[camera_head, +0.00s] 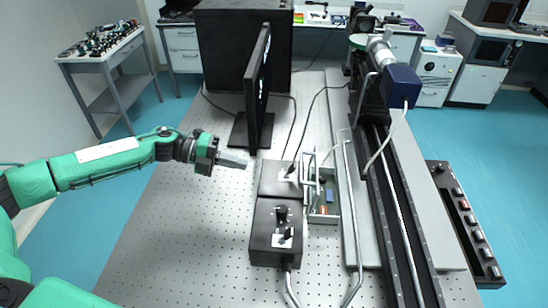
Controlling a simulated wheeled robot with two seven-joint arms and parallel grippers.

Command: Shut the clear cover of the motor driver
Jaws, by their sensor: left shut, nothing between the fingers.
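The motor driver (334,217) is an open-topped grey box with a circuit board and blue and orange parts inside, near the middle of the optical table. Its clear cover (309,168) is hard to make out; its thin pale outline appears to stand upright along the box's left side, so the inside is exposed. My left gripper (240,161) reaches in from the left and is shut and empty. It is above the table, left of the motor driver and apart from the cover. My right gripper is not in view.
Two black control boxes (262,243) with knobs and cables sit directly left of the driver. A monitor (258,85) stands behind my left gripper. A long black rail (385,195) and a cable run along the right. The perforated table (190,235) is clear at front left.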

